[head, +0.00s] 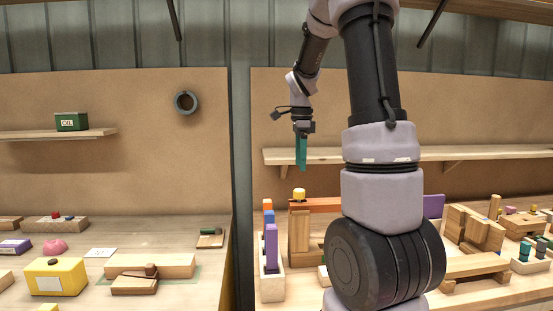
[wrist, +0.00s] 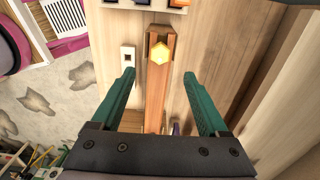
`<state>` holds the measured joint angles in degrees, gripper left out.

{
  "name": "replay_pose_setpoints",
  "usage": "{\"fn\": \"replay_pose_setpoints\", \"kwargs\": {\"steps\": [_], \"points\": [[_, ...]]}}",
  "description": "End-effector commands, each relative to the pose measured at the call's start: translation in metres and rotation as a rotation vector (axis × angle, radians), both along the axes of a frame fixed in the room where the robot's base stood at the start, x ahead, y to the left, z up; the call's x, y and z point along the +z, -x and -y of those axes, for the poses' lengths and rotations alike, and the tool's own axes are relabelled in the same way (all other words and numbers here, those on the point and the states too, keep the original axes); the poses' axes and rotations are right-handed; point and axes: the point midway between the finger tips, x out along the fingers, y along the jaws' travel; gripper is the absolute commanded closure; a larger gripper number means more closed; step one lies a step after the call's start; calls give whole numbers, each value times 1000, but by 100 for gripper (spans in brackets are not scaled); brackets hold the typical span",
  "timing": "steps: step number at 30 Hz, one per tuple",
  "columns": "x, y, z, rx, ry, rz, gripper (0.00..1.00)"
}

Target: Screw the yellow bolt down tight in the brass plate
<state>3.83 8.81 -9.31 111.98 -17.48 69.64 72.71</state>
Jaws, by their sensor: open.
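The yellow bolt (head: 299,194) stands upright near the left end of an orange-brown bar (head: 325,205). In the wrist view its six-sided head (wrist: 158,52) shows from above, at the far end of the bar (wrist: 158,95). I cannot make out the brass plate apart from the bar and block around the bolt. My gripper (head: 301,165) points down above the bolt, clear of it. In the wrist view its teal fingers (wrist: 159,75) are spread wide and empty, and the bolt head lies just beyond their tips, roughly midway between them. The bolt's shank is hidden.
Wooden posts (head: 299,232) stand under the bar. A block rack with a purple piece (head: 271,248) is just left. Wooden blocks (head: 475,225) crowd the bench at right. A shelf (head: 400,154) runs behind my gripper. A gap separates this bench from the left one.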

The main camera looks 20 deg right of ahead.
Motion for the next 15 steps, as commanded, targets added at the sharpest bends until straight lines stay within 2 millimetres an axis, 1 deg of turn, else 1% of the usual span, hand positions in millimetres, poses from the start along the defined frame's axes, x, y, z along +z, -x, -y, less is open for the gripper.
{"fn": "replay_pose_setpoints", "kwargs": {"steps": [5, 15], "points": [[-17, 0, 1, -8, 0, -6, 22], [-77, 1, 1, -5, 0, -6, 22]]}}
